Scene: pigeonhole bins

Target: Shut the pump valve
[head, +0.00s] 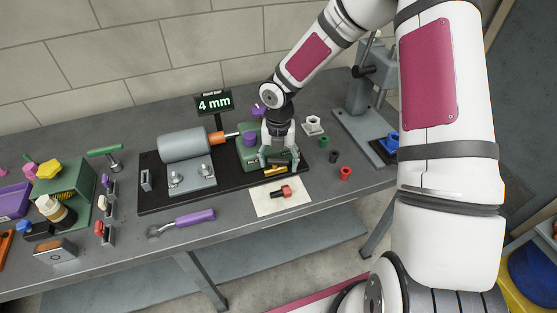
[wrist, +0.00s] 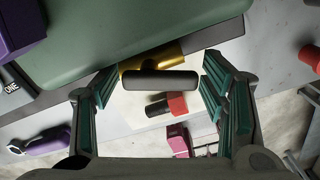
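The green pump (head: 248,158) stands on a black base plate in the middle of the bench, and its green body also fills the top of the wrist view (wrist: 110,35). A brass valve (head: 275,171) sits at its front, with a dark bar-shaped handle (wrist: 160,81) lying crosswise over the brass part (wrist: 150,60). My gripper (head: 279,160) points down over the valve. In the wrist view its teal-padded fingers (wrist: 162,92) are apart, one at each end of the handle. I cannot tell whether they touch it.
A red and black piece (head: 282,191) lies on a cream card (head: 265,206) in front of the pump. A grey motor (head: 184,144) and a "4 mm" sign (head: 214,103) stand left. A purple-handled tool (head: 194,218) lies in front. Small red and green rings (head: 345,173) lie right.

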